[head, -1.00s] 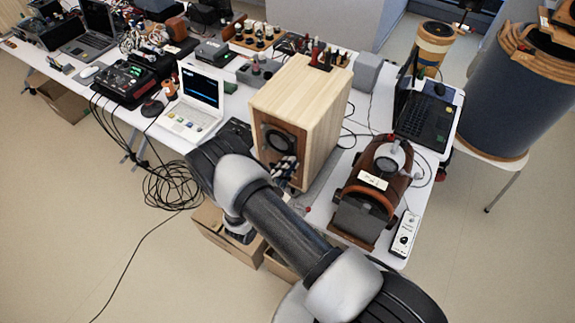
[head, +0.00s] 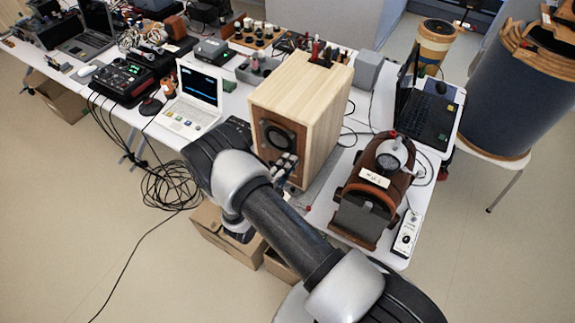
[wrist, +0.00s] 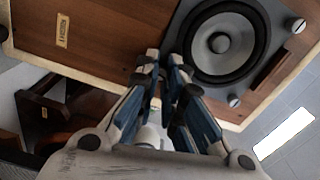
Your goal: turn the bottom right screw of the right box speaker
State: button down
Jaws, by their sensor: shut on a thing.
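The box speaker (head: 322,92) is a pale wooden box with a brown front, standing on the white table. Its round dark woofer (head: 278,138) sits in a grey plate, also seen large and turned in the wrist view (wrist: 219,43). Two slotted metal screws, one (wrist: 298,25) and another (wrist: 234,102), show at the plate's corners. My gripper (head: 288,162) is at the lower right of the woofer, touching the front. In the wrist view its fingertips (wrist: 166,62) are closed together at a plate corner. They hide the screw there.
A white laptop (head: 196,98) stands left of the speaker. A brown wooden device (head: 372,190) stands close on the right, with a black laptop (head: 425,115) beyond. Loose cables (head: 168,187) hang at the table's left front.

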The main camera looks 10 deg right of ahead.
jog(key=shift+r+m+b, duration=0.1)
jog(key=shift+m+b, duration=2.65)
jog(key=shift+m, duration=4.95)
jog(key=c, duration=1.7)
grip_release()
jog(key=shift+o, duration=0.2)
jog(key=v, duration=1.2)
